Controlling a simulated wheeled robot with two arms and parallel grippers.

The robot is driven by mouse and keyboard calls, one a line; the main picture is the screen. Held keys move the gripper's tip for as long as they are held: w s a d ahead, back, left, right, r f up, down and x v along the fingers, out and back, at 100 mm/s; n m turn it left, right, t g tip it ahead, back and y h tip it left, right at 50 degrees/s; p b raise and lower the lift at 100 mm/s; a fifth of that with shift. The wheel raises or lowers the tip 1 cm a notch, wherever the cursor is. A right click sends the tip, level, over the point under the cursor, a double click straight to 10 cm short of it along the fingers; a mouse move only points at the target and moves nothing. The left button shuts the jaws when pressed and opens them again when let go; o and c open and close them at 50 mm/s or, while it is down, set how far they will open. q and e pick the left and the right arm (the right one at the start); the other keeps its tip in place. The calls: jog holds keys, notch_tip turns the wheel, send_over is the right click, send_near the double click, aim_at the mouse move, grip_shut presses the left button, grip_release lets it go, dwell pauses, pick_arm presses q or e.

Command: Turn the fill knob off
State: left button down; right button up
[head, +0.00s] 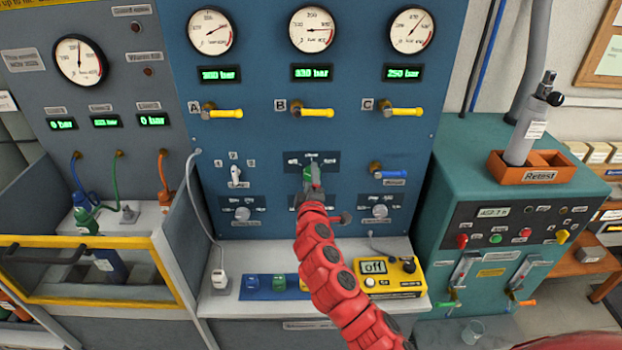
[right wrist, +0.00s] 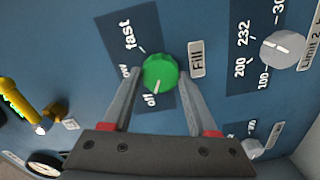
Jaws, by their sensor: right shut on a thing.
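The green fill knob (right wrist: 160,72) is on the blue panel, beside a "Fill" label (right wrist: 196,59). Its dark scale plate carries the words fast, slow (partly covered) and off. The white mark on the knob points toward the word off in the right wrist view. My right gripper (right wrist: 153,80) has one finger on each side of the knob and is shut on it. In the head view the knob (head: 311,177) is partly hidden by my right gripper (head: 312,188). My left gripper is not in view.
Yellow valve handles A (head: 222,113), B (head: 313,112) and C (head: 403,111) stick out above, and a blue handle (head: 391,174) is at the right. Grey knobs (head: 242,214) sit lower down. A yellow meter reading off (head: 400,277) stands on the shelf below.

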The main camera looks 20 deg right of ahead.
jog(key=o, duration=1.4)
jog(key=shift+a, duration=0.1)
jog(key=shift+b+v, duration=0.9)
jog(key=shift+v, duration=7.8)
jog(key=shift+r, duration=0.1)
